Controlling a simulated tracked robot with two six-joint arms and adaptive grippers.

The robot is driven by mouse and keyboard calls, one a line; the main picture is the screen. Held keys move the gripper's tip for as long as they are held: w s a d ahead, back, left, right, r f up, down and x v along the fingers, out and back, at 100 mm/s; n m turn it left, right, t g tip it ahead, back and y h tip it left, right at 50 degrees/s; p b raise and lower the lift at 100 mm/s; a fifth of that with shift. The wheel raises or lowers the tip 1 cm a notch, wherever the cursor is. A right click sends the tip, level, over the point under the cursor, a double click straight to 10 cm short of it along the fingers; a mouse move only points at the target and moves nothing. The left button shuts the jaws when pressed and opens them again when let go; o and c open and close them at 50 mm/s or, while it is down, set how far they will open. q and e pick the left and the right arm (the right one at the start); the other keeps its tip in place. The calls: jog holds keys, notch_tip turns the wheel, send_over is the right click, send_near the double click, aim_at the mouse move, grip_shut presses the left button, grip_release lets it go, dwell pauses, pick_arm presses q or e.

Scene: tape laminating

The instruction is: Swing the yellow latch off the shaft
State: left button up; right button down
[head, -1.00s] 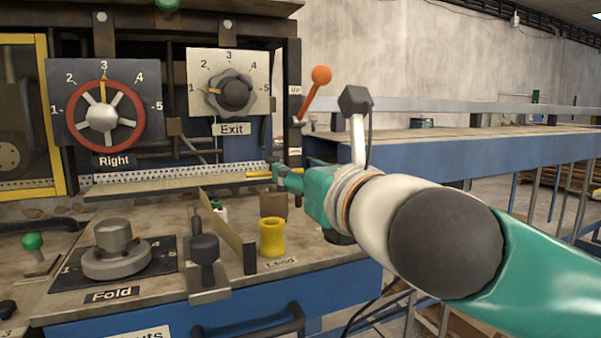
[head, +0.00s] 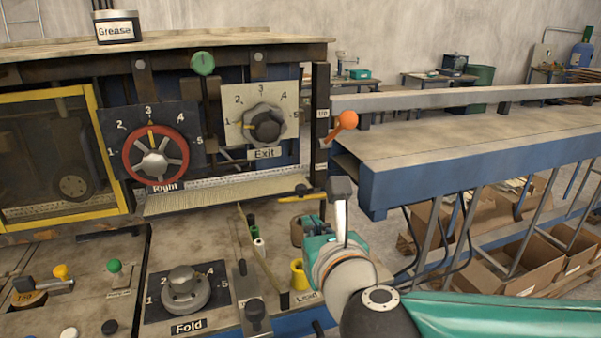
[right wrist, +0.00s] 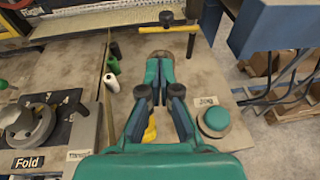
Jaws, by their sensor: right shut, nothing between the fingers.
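The yellow latch (head: 300,198) is a thin bar with a black knob at the right end of the ruled feed board. In the right wrist view the yellow latch (right wrist: 155,29) lies crosswise beyond my fingers, with a black post (right wrist: 191,44) under its right end. I cannot tell whether this post is the shaft. My right gripper (head: 318,222) is below the latch and apart from it. In the wrist view the right gripper (right wrist: 160,70) is shut and empty, its tips near a brown round piece (right wrist: 160,54). My left gripper is not in view.
A yellow spool (head: 298,276) stands beside my right gripper. A thin upright plate (head: 262,255) and a white roll (head: 259,246) are to its left. The orange-knobbed lever (head: 343,122) is above, near the blue conveyor (head: 450,160). The Fold dial (head: 184,290) is at the lower left.

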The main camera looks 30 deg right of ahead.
aim_at(298, 216)
jog(key=shift+w+d+f, duration=0.1)
jog(key=shift+w+d, duration=0.05)
jog(key=x, duration=0.9)
jog(key=shift+w+f, duration=0.15)
jog(key=shift+w, duration=0.05)
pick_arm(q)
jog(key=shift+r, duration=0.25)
pick_arm(e)
jog(key=shift+w, duration=0.1)
